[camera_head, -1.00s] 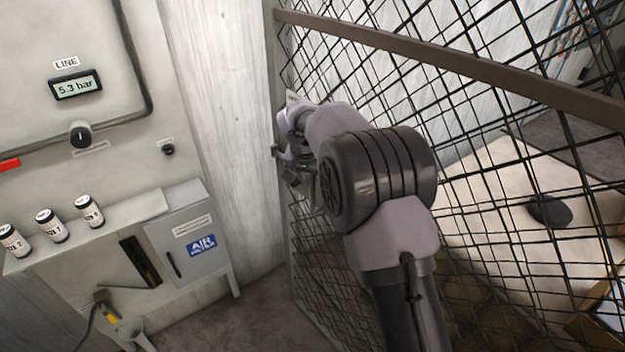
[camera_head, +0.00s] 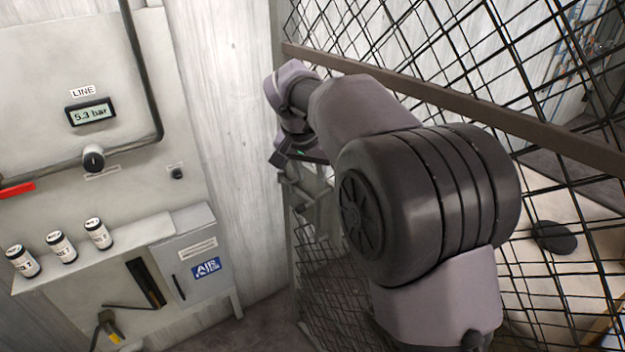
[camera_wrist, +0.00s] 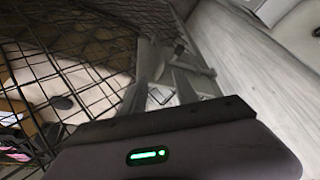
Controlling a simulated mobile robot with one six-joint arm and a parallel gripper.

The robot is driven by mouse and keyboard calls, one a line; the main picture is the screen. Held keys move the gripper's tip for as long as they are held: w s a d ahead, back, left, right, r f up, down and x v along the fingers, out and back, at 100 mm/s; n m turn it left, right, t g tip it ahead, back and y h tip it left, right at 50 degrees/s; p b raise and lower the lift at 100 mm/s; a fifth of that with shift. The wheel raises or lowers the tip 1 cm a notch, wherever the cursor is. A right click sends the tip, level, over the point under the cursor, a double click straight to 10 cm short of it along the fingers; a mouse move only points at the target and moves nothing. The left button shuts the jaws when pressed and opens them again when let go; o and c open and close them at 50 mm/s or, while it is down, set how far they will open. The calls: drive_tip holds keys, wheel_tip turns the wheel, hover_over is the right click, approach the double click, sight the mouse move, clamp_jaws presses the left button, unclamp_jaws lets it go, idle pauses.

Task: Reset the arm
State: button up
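My arm (camera_head: 430,205) fills the middle of the camera_head view, in front of a black wire-mesh fence. Its wrist (camera_head: 297,100) reaches toward the pale wall. My gripper (camera_head: 318,220) hangs below the wrist, beside the fence's left edge, and is partly lost against the mesh. In the wrist view my gripper (camera_wrist: 165,85) shows grey fingers that look apart, with no held thing visible between them. A dark wrist housing with a green light covers the lower part of that view.
The mesh fence (camera_head: 480,50) has a brown rail (camera_head: 470,115) close behind my arm. At left are a gauge (camera_head: 91,113) reading 5.3 bar, a dark knob (camera_head: 93,158), several canisters (camera_head: 61,247) on a ledge and a grey AIR box (camera_head: 190,250). A round dark disc (camera_head: 553,237) lies beyond the fence.

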drive_tip(key=s+d+f+y+b, duration=0.1)
drive_tip(key=s+d+b, duration=0.25)
drive_tip(key=s, duration=0.35)
drive_tip(key=s+d+f+y+b, duration=0.1)
drive_tip(key=s+d+b, duration=0.1)
drive_tip(key=s+b, duration=0.4)
drive_tip(key=s+f+b, duration=0.2)
drive_tip(key=s+f, duration=0.2)
drive_tip(key=s, duration=0.3)
drive_tip(key=s+d+f+t+y+b, duration=0.1)
drive_tip(key=s+f, duration=0.3)
drive_tip(key=s, duration=0.4)
drive_tip(key=s+d+f+b, duration=0.1)
drive_tip(key=s+f+b, duration=0.2)
drive_tip(key=s+f, duration=0.2)
drive_tip(key=shift+s+d+m, duration=0.15)
drive_tip(key=shift+s+m, duration=0.15)
drive_tip(key=shift+s, duration=0.9)
